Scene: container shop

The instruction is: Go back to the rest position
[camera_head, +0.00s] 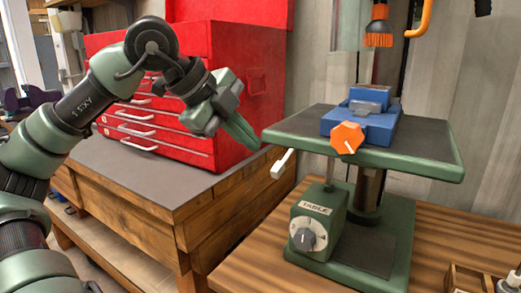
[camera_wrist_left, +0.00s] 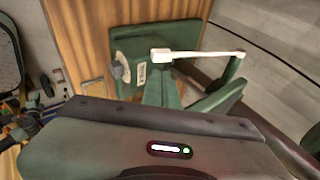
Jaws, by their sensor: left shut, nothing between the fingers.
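My right gripper is in neither view.
A red tool chest (camera_head: 240,75) stands on a wooden bench (camera_head: 180,175) behind my left arm. A blue vise (camera_head: 372,124) with an orange knob (camera_head: 346,138) sits on the machine table. The machine's base carries a grey dial (camera_head: 305,238). An orange-tipped tool (camera_head: 379,28) hangs above.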

